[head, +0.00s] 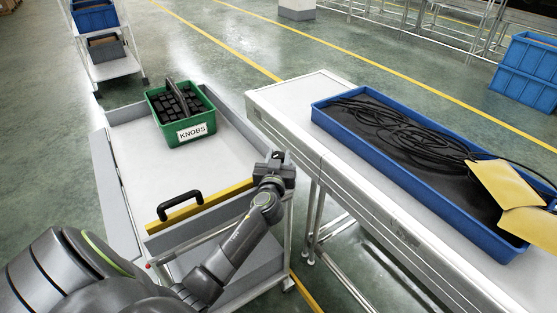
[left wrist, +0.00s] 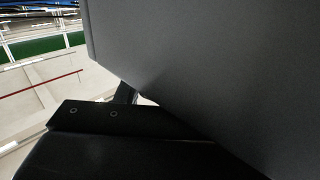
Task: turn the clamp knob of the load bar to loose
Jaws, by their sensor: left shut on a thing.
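The load bar (head: 215,204) is a yellow bar with a black arched handle (head: 180,204), lying across the front of a grey cart. My left gripper (head: 276,161) is at the right end of the bar, shut on what seems to be the clamp knob. The knob itself is hidden by the gripper in the head view, so its setting cannot be read. In the left wrist view a large dark grey surface fills the right side, very close, and a black part with two screws (left wrist: 93,112) lies along the bottom. My right gripper is not in view.
A green bin labelled KNOBS (head: 182,117) stands at the back of the cart (head: 122,190). A conveyor table (head: 300,90) close on the right carries a blue tray (head: 380,166) with black cables and yellow pieces. The cart top between bin and bar is clear.

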